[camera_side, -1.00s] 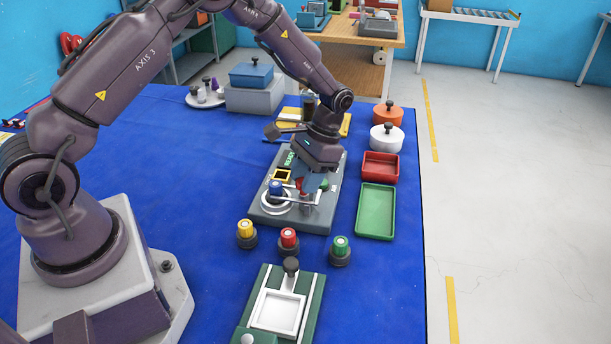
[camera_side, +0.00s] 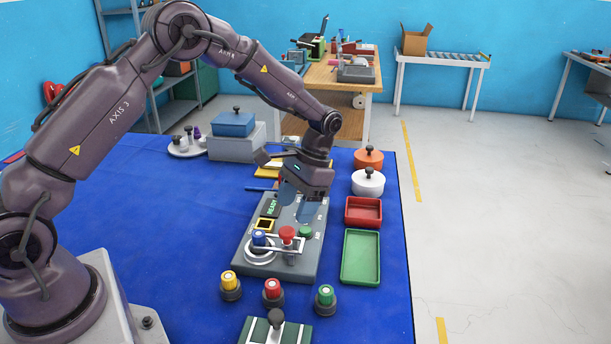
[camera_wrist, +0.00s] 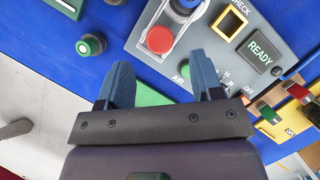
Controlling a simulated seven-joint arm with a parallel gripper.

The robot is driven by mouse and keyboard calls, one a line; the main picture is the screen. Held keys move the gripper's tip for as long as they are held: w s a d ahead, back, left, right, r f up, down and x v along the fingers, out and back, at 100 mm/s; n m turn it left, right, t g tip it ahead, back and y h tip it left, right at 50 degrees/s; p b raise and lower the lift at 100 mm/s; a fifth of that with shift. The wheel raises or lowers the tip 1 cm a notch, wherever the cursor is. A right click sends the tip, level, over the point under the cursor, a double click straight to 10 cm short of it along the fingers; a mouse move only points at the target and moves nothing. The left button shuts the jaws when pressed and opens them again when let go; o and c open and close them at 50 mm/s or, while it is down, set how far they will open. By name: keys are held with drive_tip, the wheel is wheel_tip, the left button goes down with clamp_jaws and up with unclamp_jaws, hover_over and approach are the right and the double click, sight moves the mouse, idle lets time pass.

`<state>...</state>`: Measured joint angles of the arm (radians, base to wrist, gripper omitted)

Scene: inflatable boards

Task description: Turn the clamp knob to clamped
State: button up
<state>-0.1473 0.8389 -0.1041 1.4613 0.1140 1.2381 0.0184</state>
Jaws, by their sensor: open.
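A grey panel (camera_side: 285,262) lies on the blue table. It carries a blue knob (camera_side: 259,238) in a pale ring, a red mushroom button (camera_side: 287,233) with a wire guard, a green knob or button (camera_side: 305,231) and a READY display (camera_side: 272,207). I cannot read which part is marked as the clamp knob. My gripper (camera_side: 297,207) is open and empty above the far half of the panel. In the wrist view, green shows between the fingers (camera_wrist: 160,70), partly hidden by the gripper body. The red button (camera_wrist: 160,40) lies just beyond the fingertips.
Yellow (camera_side: 230,283), red (camera_side: 272,290) and green (camera_side: 325,296) capped knobs stand in a row in front of the panel. A red tray (camera_side: 363,212) and a green tray (camera_side: 347,257) lie to its right. Bare blue table is at the left.

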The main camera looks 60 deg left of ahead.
drive_tip(key=v, duration=0.8)
drive_tip(key=s+d+r+t, duration=0.2)
drive_tip(key=s+r+t, duration=0.3)
drive_tip(key=s, duration=0.7)
drive_tip(key=s+d+r+t, duration=0.2)
drive_tip(key=s+r+t, duration=0.3)
drive_tip(key=s+r, duration=0.4)
drive_tip(key=s, duration=0.4)
